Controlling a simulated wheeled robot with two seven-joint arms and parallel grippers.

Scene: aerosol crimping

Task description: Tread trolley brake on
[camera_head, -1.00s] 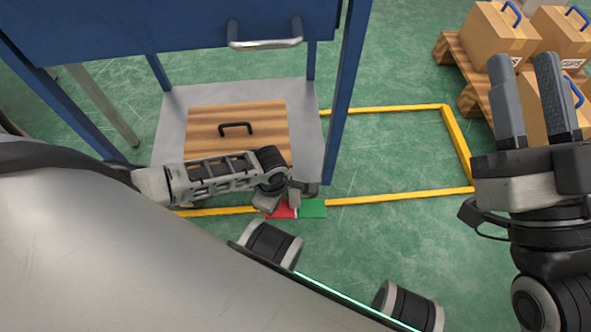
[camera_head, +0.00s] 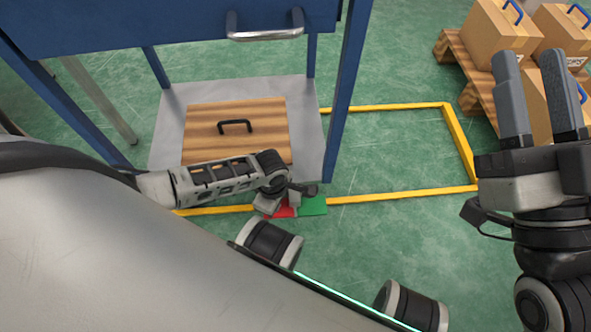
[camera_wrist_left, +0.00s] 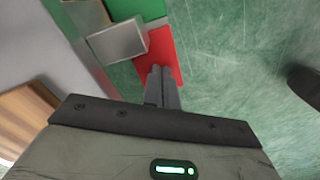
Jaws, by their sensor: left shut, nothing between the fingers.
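The blue trolley (camera_head: 345,100) stands in front of me, with a grey lower shelf (camera_head: 310,120). At its near right foot are a red patch (camera_head: 283,211) and a green patch (camera_head: 313,206); in the left wrist view the red patch (camera_wrist_left: 160,48) and green patch (camera_wrist_left: 137,8) border a flat grey metal pedal-like plate (camera_wrist_left: 118,42). My left gripper (camera_head: 272,204) is low beside that foot. In the left wrist view its fingers (camera_wrist_left: 162,80) are shut and empty, over the red patch, beside the plate; contact cannot be told. My right gripper (camera_head: 530,58) is open and empty.
A wooden panel with a black handle (camera_head: 235,140) is on the lower shelf. A drawer handle (camera_head: 265,28) sticks out above. A yellow floor line (camera_head: 400,194) frames clear green floor at right. Cartons (camera_head: 495,35) stand on a pallet (camera_head: 450,48) behind my right gripper.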

